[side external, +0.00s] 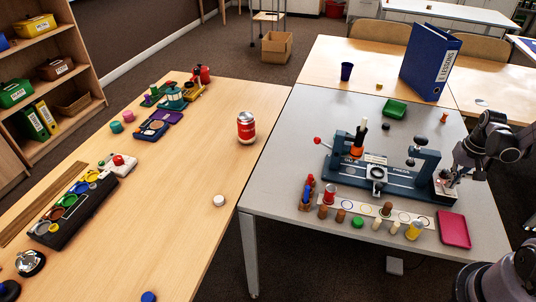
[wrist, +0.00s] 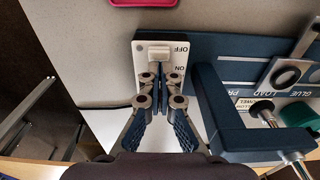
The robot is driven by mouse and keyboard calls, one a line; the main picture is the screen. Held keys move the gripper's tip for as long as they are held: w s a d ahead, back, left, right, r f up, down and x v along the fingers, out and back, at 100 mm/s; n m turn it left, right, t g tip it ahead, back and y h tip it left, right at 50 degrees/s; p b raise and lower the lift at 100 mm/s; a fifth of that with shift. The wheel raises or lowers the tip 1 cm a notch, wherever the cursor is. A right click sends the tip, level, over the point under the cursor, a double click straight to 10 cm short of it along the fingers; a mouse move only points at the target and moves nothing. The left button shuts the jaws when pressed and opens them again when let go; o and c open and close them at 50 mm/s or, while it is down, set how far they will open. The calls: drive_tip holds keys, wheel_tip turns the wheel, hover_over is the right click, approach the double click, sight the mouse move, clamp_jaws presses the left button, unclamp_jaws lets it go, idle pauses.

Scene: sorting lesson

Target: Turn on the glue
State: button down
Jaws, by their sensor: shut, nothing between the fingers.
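The blue glue press station (side external: 400,184) stands on the grey table, with GLUE, LOAD and PRESS lettering partly readable across the views. At its right end is a pale switch plate (side external: 443,191). In the wrist view, the plate (wrist: 148,78) is marked OFF at the top and ON lower down, both upside down. A pale rocker switch (wrist: 162,52) sits beside OFF. My gripper (wrist: 160,78) is shut and empty, with its tips over the plate just below the rocker, near ON. I cannot tell whether they touch it. The side view shows my gripper (side external: 452,181) at the plate.
A pink tray (side external: 454,229) lies close in front of the plate. Several small pegs and a yellow piece (side external: 414,230) stand along the front strip (side external: 345,207). A red-knobbed lever (side external: 318,140) and a tall blue binder (side external: 430,62) stand farther off.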

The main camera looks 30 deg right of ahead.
drive_tip(key=shift+r, duration=0.1)
wheel_tip(320, 180, up, 14)
drive_tip(key=w+d, duration=0.1)
drive_tip(key=shift+w+d, duration=0.2)
idle(0.6)
drive_tip(key=w+a+r+n+t, duration=0.1)
drive_tip(key=a+r+n+t, duration=0.1)
drive_tip(key=a, duration=1.3)
drive_tip(key=a+r+n+t, duration=0.3)
drive_tip(key=a+n, duration=0.4)
drive_tip(key=a, duration=0.8)
drive_tip(key=shift+w+t+y, duration=0.3)
drive_tip(key=shift+w+t, duration=0.05)
drive_tip(key=shift+t, duration=0.45)
